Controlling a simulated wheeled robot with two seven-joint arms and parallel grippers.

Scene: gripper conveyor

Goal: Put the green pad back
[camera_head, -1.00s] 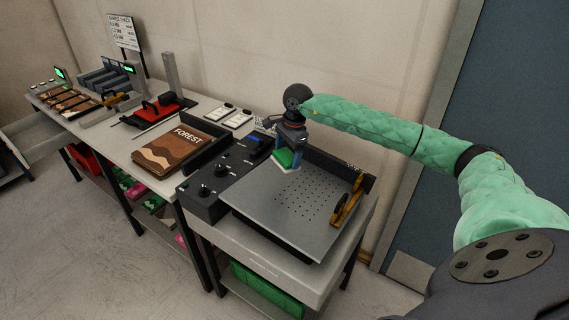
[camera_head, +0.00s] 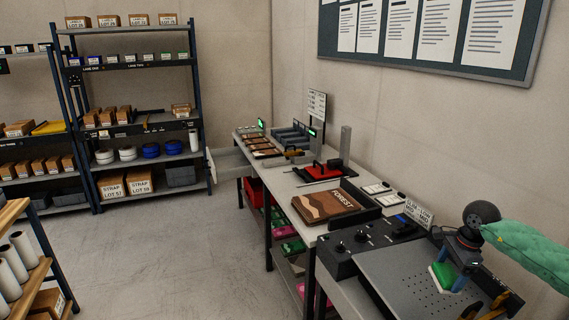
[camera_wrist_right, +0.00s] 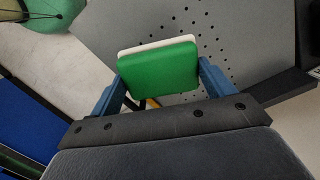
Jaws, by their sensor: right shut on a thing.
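The green pad (camera_head: 443,275) has a pale layer on one face. It is in my right gripper (camera_head: 455,272), above the grey perforated plate at the lower right of the head view. In the right wrist view the pad (camera_wrist_right: 160,68) sits between the two blue fingers of the right gripper (camera_wrist_right: 160,85), which are shut on its sides. The perforated plate (camera_wrist_right: 225,22) lies beyond it. My left gripper is not in view.
The perforated plate (camera_head: 400,270) adjoins a black control box (camera_head: 352,250) with knobs. A bench (camera_head: 290,195) runs back with a brown FOREST box (camera_head: 325,203) and a red pad (camera_head: 322,172). Shelves (camera_head: 130,68) stand at the back left. The floor (camera_head: 180,245) between is clear.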

